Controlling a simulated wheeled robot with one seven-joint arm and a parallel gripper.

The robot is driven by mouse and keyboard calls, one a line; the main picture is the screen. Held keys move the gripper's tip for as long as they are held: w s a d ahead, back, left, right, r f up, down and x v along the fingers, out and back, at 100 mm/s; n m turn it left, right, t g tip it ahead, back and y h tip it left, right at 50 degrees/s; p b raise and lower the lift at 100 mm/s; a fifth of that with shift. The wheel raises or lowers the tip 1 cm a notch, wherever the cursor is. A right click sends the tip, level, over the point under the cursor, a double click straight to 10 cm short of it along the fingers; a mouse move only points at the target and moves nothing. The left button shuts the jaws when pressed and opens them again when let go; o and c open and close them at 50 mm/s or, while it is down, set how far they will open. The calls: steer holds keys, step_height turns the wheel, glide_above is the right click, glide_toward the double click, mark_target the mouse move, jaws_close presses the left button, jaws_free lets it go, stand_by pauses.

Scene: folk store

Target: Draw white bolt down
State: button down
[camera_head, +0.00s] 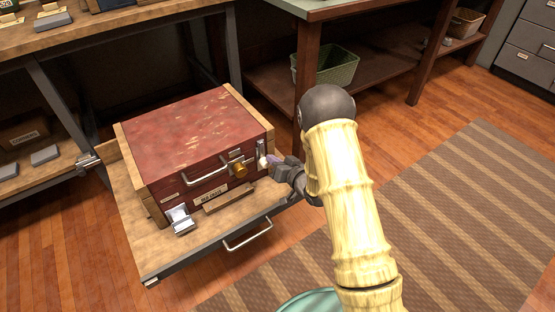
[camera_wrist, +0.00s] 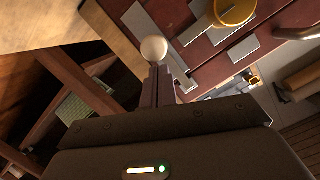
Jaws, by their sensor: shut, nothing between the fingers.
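The white bolt knob (camera_head: 262,162) is at the right end of the front of a red wooden chest (camera_head: 190,135), below a narrow upright metal plate (camera_head: 260,147). In the wrist view the white ball knob (camera_wrist: 154,48) shows just beyond my fingertips, beside a grey plate (camera_wrist: 139,18). My gripper (camera_head: 273,161) is at the chest's front right corner, close to the knob. In the wrist view its fingers (camera_wrist: 158,72) are together, with nothing between them. They line up with the ball; I cannot tell whether they touch it.
The chest stands on a pulled-out wooden shelf (camera_head: 135,237) with a metal handle (camera_head: 248,235). A green basket (camera_head: 338,68) sits behind. Striped rug lies right.

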steer(key=shift+f+b, duration=0.7)
steer(key=shift+f, duration=1.3)
steer(key=shift+s, duration=0.1)
step_height(320, 180, up, 4)
steer(key=w+d+r+p, duration=0.1)
steer(key=d+p, duration=0.1)
steer(key=p, duration=0.2)
steer(key=f+p+v, duration=0.1)
steer(key=p+v, duration=0.2)
steer(key=v, duration=0.6)
steer(key=shift+s, duration=0.35)
steer(key=shift+d, duration=0.15)
